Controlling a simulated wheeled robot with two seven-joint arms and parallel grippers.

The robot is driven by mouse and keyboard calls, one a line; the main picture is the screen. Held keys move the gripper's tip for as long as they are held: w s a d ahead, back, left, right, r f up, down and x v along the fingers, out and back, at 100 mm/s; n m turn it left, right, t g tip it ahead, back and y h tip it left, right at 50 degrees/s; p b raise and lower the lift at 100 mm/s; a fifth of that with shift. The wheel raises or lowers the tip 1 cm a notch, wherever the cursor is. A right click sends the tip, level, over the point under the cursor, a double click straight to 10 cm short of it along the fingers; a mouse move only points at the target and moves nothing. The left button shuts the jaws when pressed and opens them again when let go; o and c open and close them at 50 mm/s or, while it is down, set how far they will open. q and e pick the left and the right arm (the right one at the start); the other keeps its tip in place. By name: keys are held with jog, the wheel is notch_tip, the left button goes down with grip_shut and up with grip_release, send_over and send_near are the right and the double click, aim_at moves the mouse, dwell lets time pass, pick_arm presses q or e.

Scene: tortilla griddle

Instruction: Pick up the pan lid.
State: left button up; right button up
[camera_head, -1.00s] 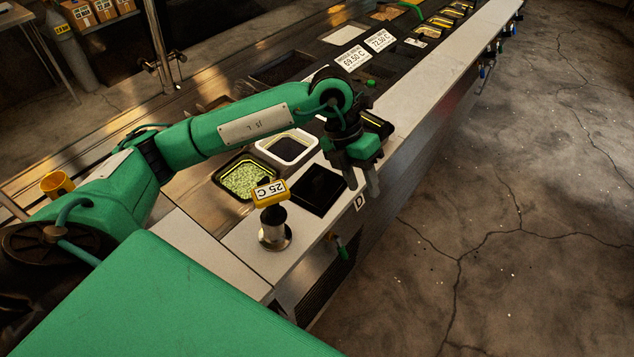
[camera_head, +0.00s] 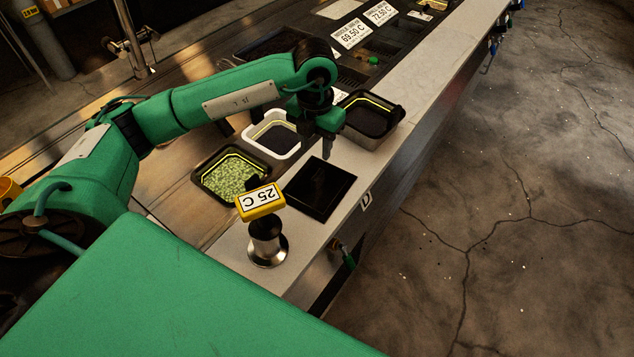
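I cannot pick out a pan lid for certain. A flat black square piece (camera_head: 320,189) lies on the pale counter ledge. A dark pan with a yellow line inside (camera_head: 369,119) stands on the ledge beyond it. My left gripper (camera_head: 317,148) points down above the counter, left of the dark pan and just beyond the black square. Its fingers look apart, and I see nothing between them. My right gripper is not in view.
A pan of green bits (camera_head: 232,177) and a white-rimmed pan (camera_head: 271,135) sit left of the ledge. A metal post with a yellow "25 C" sign (camera_head: 262,203) stands near. Temperature cards (camera_head: 352,33) lie farther back. The floor at right is clear.

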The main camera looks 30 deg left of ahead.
aim_at(318, 174)
pick_arm(q)
notch_tip(318, 174, down, 5)
jog(key=shift+d+f+p, duration=0.1)
jog(key=shift+f+p, duration=0.05)
jog(key=shift+p, duration=0.4)
jog(key=shift+f, duration=0.25)
jog(key=shift+s+f+p, duration=0.1)
jog(key=shift+f+p, duration=0.1)
jog(key=shift+p, duration=0.15)
jog(key=f, duration=0.1)
jog(key=f+p, duration=0.2)
jog(key=f, duration=0.1)
jog(key=shift+d+f, duration=0.1)
jog(key=shift+d, duration=0.2)
jog(key=shift+f, duration=0.2)
grip_shut()
